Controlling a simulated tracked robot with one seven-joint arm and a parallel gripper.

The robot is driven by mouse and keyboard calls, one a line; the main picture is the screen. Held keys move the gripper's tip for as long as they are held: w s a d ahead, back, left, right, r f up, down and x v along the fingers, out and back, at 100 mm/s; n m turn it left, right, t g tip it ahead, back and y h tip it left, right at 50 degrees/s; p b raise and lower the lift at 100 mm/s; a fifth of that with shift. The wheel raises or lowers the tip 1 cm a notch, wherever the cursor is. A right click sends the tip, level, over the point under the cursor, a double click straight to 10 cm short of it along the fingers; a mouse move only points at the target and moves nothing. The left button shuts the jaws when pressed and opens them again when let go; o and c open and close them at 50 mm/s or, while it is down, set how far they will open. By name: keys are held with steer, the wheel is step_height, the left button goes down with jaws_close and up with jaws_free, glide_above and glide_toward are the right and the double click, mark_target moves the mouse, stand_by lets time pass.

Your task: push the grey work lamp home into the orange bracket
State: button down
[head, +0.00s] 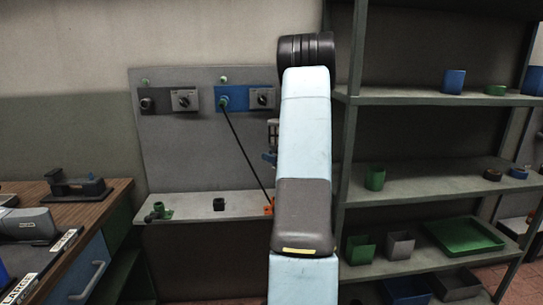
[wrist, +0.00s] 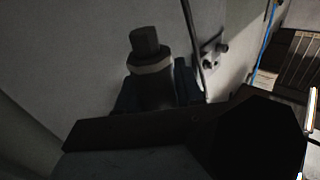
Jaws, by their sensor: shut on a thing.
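A small orange part (head: 268,209), which looks like the orange bracket, shows at the wall ledge beside my arm; the arm hides the rest of it. In the wrist view my gripper (wrist: 155,88) has dark bluish jaws on both sides of a dark cylindrical thing. This thing has a pale band and a faceted top, and I take it for the grey work lamp (wrist: 145,43). It is in deep shadow.
A black cable (head: 245,155) runs down from a blue wall fitting (head: 231,98). The ledge (head: 185,226) carries a green part (head: 160,211) and a dark block (head: 219,204). A shelf rack (head: 440,180) stands right, and a wooden bench (head: 85,225) stands left.

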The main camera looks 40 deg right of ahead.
step_height(320, 180, down, 11)
stand_by(3.0)
steer(key=shift+f, duration=1.5)
stand_by(1.8)
steer(key=c, duration=0.6)
jaws_free()
steer(key=shift+c, duration=0.2)
steer(key=shift+s, duration=0.1)
